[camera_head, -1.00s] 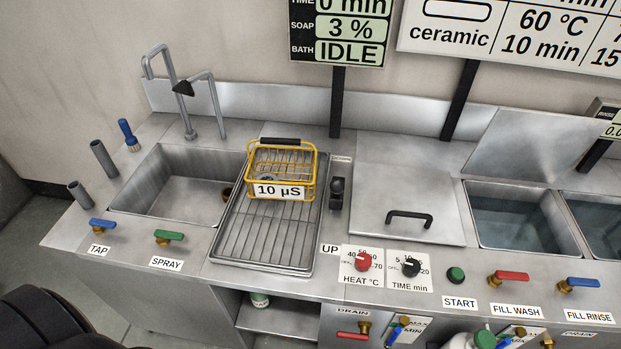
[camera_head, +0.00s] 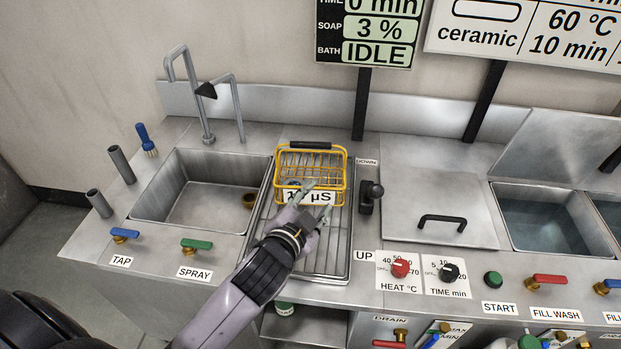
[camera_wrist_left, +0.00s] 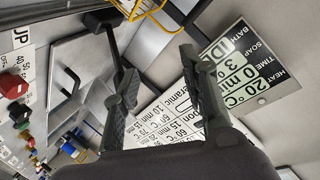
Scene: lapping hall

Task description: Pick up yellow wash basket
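The yellow wash basket (camera_head: 337,165) is a wire basket with a black top handle (camera_head: 310,146) and a white "10 µS" label on its front. It sits on the slatted drain rack (camera_head: 325,262) right of the sink. My left gripper (camera_head: 319,193) is in front of the basket, partly covering the label; I cannot tell whether it touches. In the left wrist view the two fingers (camera_wrist_left: 157,85) are spread apart with nothing between them, and part of the basket (camera_wrist_left: 150,10) shows at the top edge. My right gripper is not in view.
The sink (camera_head: 205,200) with a tall tap is on the left. A black lever (camera_head: 371,195) stands close right of the rack, beside a closed lid (camera_head: 430,190) with a black handle. Water-filled tanks (camera_head: 545,220) lie further right. Knobs and valves line the front edge.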

